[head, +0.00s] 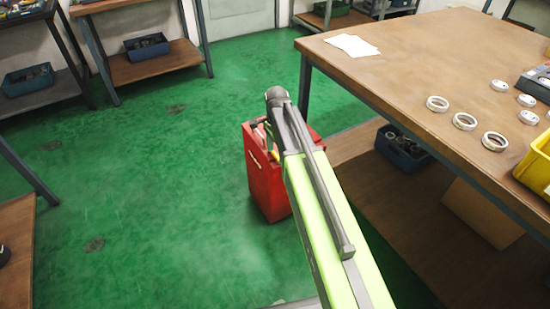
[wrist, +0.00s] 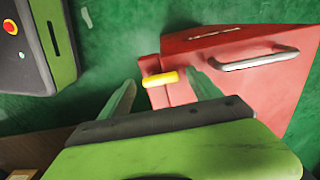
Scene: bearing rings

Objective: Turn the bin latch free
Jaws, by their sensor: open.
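The red bin (head: 264,187) stands on the green floor, partly hidden behind my arm in the head view. In the wrist view the bin (wrist: 280,85) lies ahead and to the right, with a silver bar handle (wrist: 258,59) on its face. The yellow latch (wrist: 161,79) is a short bar near the bin's left edge. My gripper (wrist: 157,76) is open, with one finger left of the latch and one right of it. The latch shows between the fingertips; I cannot tell whether either finger touches it. In the head view my arm hides most of the gripper.
A wooden workbench (head: 420,60) stands to the right, with metal rings (head: 464,121), papers (head: 352,45) and a yellow crate (head: 538,165) on top. A blue box (head: 402,150) sits on its lower shelf. Open green floor (head: 150,200) lies left of the bin.

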